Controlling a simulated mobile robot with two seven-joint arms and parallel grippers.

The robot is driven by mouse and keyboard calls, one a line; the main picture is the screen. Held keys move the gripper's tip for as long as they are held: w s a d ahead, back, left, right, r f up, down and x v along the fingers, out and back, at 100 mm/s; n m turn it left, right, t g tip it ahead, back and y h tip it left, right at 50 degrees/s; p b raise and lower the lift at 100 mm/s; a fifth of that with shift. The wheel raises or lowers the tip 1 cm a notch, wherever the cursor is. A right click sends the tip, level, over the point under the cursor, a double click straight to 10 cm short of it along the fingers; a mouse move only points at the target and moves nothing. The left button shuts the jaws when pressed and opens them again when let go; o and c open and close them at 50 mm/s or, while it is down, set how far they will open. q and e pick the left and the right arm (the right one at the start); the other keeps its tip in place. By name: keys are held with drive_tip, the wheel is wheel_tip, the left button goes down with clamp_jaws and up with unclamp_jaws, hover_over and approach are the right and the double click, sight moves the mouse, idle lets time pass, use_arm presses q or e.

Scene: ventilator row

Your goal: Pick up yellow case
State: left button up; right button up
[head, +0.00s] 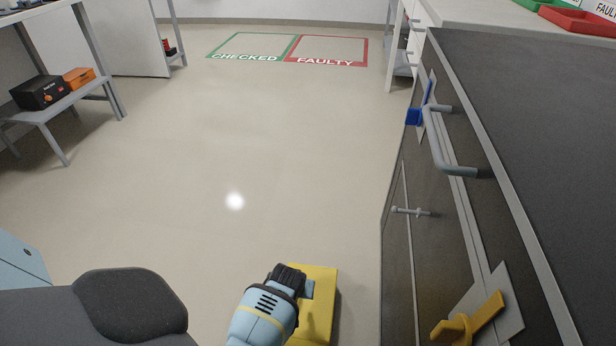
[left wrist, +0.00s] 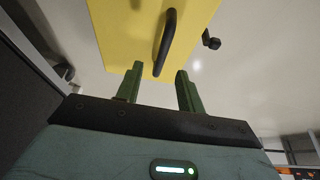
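The yellow case (head: 319,312) is at the bottom middle of the head view, partly hidden by my left arm and cut off by the frame edge. In the left wrist view the yellow case (left wrist: 120,30) fills the top middle, with a dark handle (left wrist: 167,38) on its facing side. My left gripper (left wrist: 160,70) is open, its two green fingers apart. The handle's near end shows between the fingertips in the picture; I cannot tell whether it is in reach. The fingers are not clear in the head view. My right gripper is not in view.
A dark cabinet (head: 440,230) with a grey handle and a yellow lever (head: 468,322) stands close on the right. A shelf (head: 55,106) at left holds a black box (head: 40,92) and an orange box (head: 79,77). Floor areas marked CHECKED (head: 245,57) and FAULTY (head: 325,61) lie ahead across clear floor.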

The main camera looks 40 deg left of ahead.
use_arm(q)
drive_tip(key=shift+s+b+x, duration=0.1)
drive_tip(key=shift+b+x, duration=0.75)
drive_tip(key=shift+x, duration=0.2)
drive_tip(key=shift+s+b+x, duration=0.15)
drive_tip(key=shift+b+x, duration=0.7)
drive_tip(key=shift+x, duration=0.2)
drive_tip(key=shift+w+f+b, duration=0.2)
drive_tip(key=shift+f+b, duration=0.1)
drive_tip(key=shift+f, duration=0.2)
drive_tip(key=shift+r, duration=0.1)
drive_tip(key=shift+c, duration=0.6)
clamp_jaws()
